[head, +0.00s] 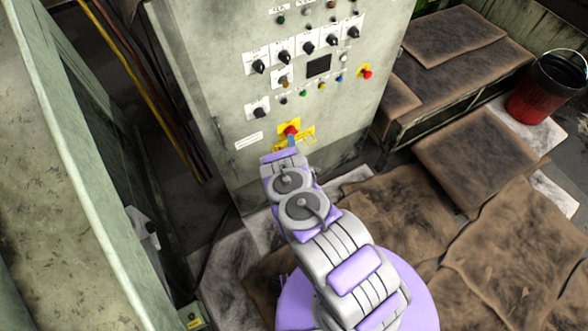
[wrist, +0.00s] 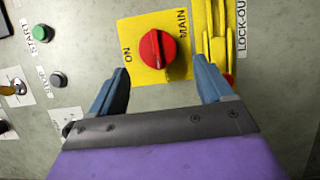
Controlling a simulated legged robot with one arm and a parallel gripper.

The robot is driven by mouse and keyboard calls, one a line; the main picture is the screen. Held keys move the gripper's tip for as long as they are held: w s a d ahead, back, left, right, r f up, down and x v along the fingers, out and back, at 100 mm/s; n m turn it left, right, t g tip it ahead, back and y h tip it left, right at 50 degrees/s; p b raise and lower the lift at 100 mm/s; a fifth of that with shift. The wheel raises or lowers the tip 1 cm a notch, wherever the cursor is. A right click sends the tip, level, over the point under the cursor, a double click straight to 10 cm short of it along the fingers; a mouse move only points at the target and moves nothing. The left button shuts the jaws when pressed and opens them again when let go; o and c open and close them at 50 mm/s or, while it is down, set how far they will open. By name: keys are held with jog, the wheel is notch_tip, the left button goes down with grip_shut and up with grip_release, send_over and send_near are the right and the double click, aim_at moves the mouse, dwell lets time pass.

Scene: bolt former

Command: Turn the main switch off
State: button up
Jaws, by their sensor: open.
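The main switch (wrist: 157,49) is a round red rotary knob on a yellow plate (wrist: 178,70) marked MAIN and ON. In the wrist view it sits at the upper middle, its grip bar roughly upright in the picture. My gripper (wrist: 166,80) is open, with one blue finger on each side below the knob, and nothing between them. I cannot tell from the picture how near the fingertips are to the panel. In the head view the red switch (head: 291,131) shows low on the cabinet front, just beyond my gripper (head: 291,142), which partly covers its plate.
A yellow lock-out piece (wrist: 218,40) is close to the right finger. A green START button (wrist: 41,33) and a black STOP button (wrist: 58,79) are at left. The grey cabinet (head: 225,90) carries several knobs above. Brown mats (head: 480,150) lie at right; a red bucket (head: 540,95) stands there.

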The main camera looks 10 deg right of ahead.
jog(key=s+a+b, duration=0.1)
jog(key=s+b, duration=0.2)
jog(key=s, duration=0.9)
jog(key=shift+s+a, duration=0.15)
jog(key=shift+s, duration=0.25)
jog(key=shift+f, duration=0.1)
dwell(0.4)
